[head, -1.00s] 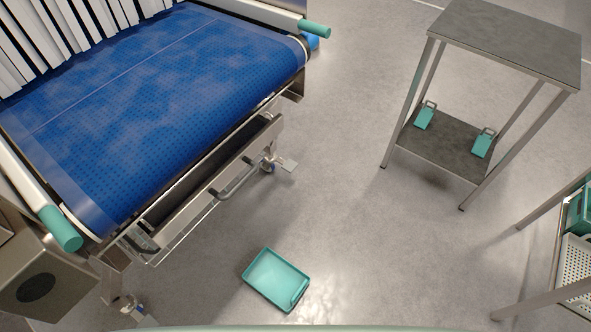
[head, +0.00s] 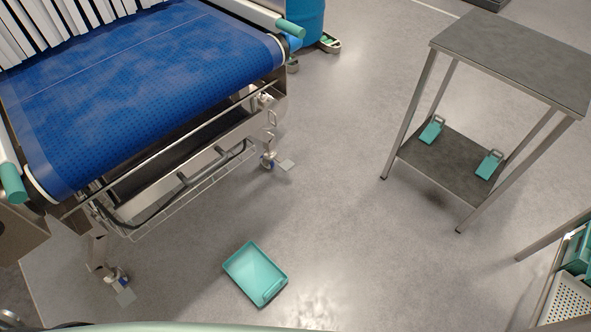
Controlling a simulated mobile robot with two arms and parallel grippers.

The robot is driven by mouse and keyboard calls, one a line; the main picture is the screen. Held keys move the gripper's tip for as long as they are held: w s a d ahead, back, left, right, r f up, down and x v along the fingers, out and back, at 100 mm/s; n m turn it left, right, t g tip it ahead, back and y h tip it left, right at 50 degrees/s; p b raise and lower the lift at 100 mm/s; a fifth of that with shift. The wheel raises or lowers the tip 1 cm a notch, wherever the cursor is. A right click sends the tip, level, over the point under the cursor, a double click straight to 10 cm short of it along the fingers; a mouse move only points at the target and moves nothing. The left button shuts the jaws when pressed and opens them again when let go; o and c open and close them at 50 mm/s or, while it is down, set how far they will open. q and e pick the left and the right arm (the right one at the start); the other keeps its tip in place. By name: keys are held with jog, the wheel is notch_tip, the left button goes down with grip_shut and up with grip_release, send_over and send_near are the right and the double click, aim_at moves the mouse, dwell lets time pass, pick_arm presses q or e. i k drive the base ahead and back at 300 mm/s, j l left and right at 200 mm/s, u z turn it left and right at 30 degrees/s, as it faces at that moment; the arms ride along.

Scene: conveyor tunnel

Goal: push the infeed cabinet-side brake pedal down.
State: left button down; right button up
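The blue-belted infeed conveyor (head: 150,95) fills the upper left. Two caster feet with flat, pale pedals stand on the floor below its near end. One pedal (head: 286,165) sticks out at the right leg. The other pedal (head: 125,297) is at the left leg, next to a grey metal cabinet (head: 20,235) at the left edge. This left one seems to be the cabinet-side pedal. Whether either pedal is up or down is too small to tell. Neither of my grippers shows.
A teal tray (head: 255,274) lies on the floor between the conveyor and me. A two-level table (head: 510,60) with two teal scoops stands at right. A rack (head: 555,240) cuts in at lower right. The floor between conveyor and table is clear.

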aim_at(286, 164)
jog(key=i+l+u, duration=0.15)
jog(key=l, duration=0.2)
jog(key=i+l+u, duration=0.15)
jog(key=l, duration=0.25)
jog(key=i+l+u, duration=0.15)
jog(key=l, duration=0.3)
jog(key=i+l+u, duration=0.15)
jog(key=l, duration=0.25)
